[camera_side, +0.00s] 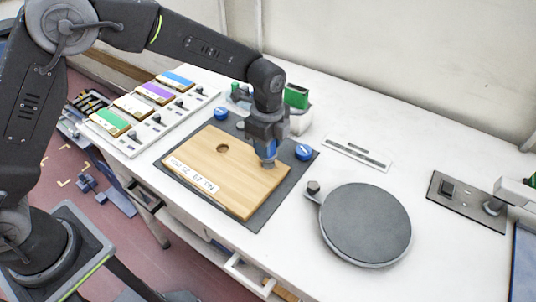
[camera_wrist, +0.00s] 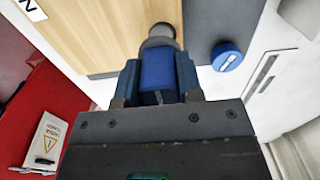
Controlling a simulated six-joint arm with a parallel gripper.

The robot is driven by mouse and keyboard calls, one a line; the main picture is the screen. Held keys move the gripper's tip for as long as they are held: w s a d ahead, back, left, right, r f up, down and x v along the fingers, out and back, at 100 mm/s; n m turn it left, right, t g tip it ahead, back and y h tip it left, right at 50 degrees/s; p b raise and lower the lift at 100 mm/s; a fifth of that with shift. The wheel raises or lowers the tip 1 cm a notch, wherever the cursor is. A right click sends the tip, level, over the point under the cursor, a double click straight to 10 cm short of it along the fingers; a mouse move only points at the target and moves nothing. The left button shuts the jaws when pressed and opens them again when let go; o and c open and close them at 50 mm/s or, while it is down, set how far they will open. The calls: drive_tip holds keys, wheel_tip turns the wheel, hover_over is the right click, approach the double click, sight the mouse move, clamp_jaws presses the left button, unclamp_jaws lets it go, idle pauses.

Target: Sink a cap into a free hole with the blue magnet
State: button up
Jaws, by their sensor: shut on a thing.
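A wooden board (camera_side: 215,178) with a white printed label lies on a dark mat, with one open round hole (camera_side: 222,148) in its left part. My gripper (camera_side: 267,146) is above the board's right part. It is shut on the blue magnet (camera_wrist: 158,72), which shows between the fingers in the wrist view and is small in the side view (camera_side: 268,152). A grey round end (camera_wrist: 160,36) shows beyond the blue body, over the board near its edge. I cannot tell whether this end is the magnet's tip or a cap, or whether it touches the board.
Blue round knobs (camera_side: 221,113) (camera_side: 303,152) sit beside the board. A dark round plate (camera_side: 365,224) is to the right. A white rack with green, white, purple and blue-topped blocks (camera_side: 156,93) is at the left. A green block (camera_side: 296,96) stands behind my gripper.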

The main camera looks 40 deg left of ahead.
drive_tip(key=shift+r, duration=2.15)
